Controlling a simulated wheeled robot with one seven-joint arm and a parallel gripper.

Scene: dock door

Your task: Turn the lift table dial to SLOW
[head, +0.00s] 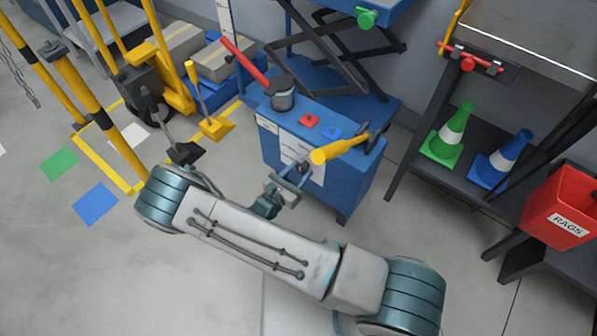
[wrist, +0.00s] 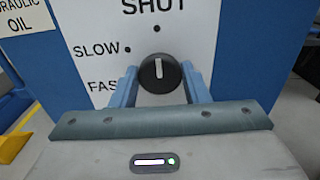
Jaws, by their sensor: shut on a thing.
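The black round dial (wrist: 160,74) sits on a white label plate on the front of the blue lift table (head: 345,185). Its white pointer line stands about upright, in line with the dot under SHUT. The SLOW dot (wrist: 127,49) is to the upper left of the dial, and FAST is printed lower left, partly hidden by a finger. My gripper (wrist: 158,76) is shut on the dial, one blue finger on each side. In the head view my gripper (head: 297,174) is at the plate and hides the dial.
A yellow handle (head: 338,148) sticks out above my gripper, near red and blue buttons (head: 309,120). A red lever (head: 244,61) rises at the table's back left. A dark bench with cones (head: 449,133) and a red RAGS bin (head: 562,207) stand right.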

